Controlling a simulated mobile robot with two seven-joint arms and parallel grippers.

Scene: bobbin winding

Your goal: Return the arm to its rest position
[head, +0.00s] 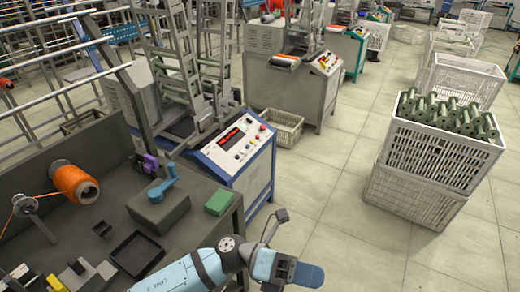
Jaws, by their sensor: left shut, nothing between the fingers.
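My left arm (190,271), light blue and white, comes in from the bottom left. It reaches over the front corner of the dark workbench and out past its right edge. My left gripper (308,275) is at the bottom centre, above the tiled floor, with its blue fingers pointing right. It is shut and empty, and it touches nothing that I can see. My right arm and gripper are not in view.
The workbench (180,235) carries an orange thread spool (75,182), a grey box with a blue lever (161,198), a green block (219,202) and a black tray (136,254). A winding machine (236,146) stands behind. White crates (436,158) with green bobbins (447,114) stand right. Open floor lies between.

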